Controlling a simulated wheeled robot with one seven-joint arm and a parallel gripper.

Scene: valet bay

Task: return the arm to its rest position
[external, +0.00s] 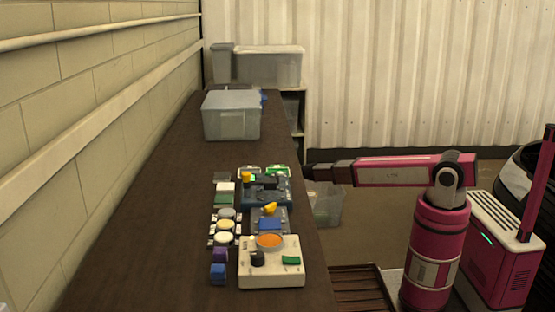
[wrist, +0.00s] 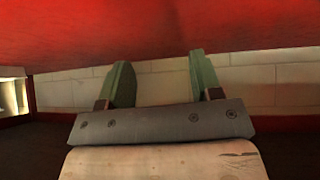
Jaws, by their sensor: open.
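My arm is pink, and its forearm reaches level to the left from my column. My gripper (external: 308,173) is at the arm's left end, at the right edge of the dark bench (external: 150,215). In the wrist view my gripper (wrist: 158,80) shows two green fingers standing well apart, with nothing between them. A blurred red surface fills the top of the wrist view, and a pale block wall (wrist: 290,80) shows behind the fingers.
The bench carries a cream box with an orange disc (external: 270,262), a blue device (external: 266,190), several small blocks and pucks, and a grey bin (external: 231,116) farther back. A clear bin (external: 327,205) is below the arm. A block wall (external: 80,110) borders the bench's left.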

